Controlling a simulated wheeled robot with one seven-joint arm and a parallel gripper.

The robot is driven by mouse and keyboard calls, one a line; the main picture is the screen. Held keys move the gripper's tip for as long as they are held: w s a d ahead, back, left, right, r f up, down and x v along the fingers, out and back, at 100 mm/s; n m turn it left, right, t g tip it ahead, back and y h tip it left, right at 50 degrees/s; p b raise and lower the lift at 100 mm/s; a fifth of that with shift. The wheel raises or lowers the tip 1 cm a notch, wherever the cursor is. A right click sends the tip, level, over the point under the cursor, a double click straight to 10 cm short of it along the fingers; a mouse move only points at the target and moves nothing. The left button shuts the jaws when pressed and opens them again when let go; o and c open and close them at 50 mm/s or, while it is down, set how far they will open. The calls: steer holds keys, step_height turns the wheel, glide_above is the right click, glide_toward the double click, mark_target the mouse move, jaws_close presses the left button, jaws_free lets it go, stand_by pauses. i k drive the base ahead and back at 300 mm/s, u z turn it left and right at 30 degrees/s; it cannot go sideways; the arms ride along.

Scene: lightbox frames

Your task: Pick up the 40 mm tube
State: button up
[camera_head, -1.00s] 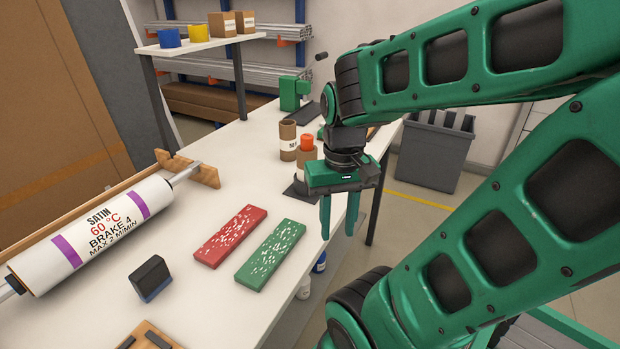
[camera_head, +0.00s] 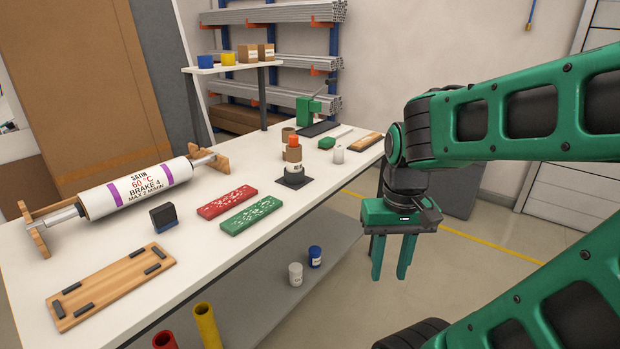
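No 40 mm marking is readable, so I cannot tell which tube is the 40 mm one. A red tube (camera_head: 165,341) and a yellow tube (camera_head: 207,326) stand at the bottom edge, cut off by the frame. My gripper (camera_head: 390,278) is open and empty, pointing down, right of the table edge.
The table (camera_head: 105,235) bears a labelled roller (camera_head: 137,188), red (camera_head: 227,201) and green (camera_head: 251,215) speckled blocks, a wooden board (camera_head: 110,285) and a dark block (camera_head: 164,217). A lower shelf (camera_head: 255,310) holds small jars. Open floor lies to the right.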

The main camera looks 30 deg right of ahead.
mark_target(293, 156)
steer(key=k, duration=0.5)
steer(key=z, duration=1.35)
steer(key=i, duration=1.6)
steer(key=u, duration=0.35)
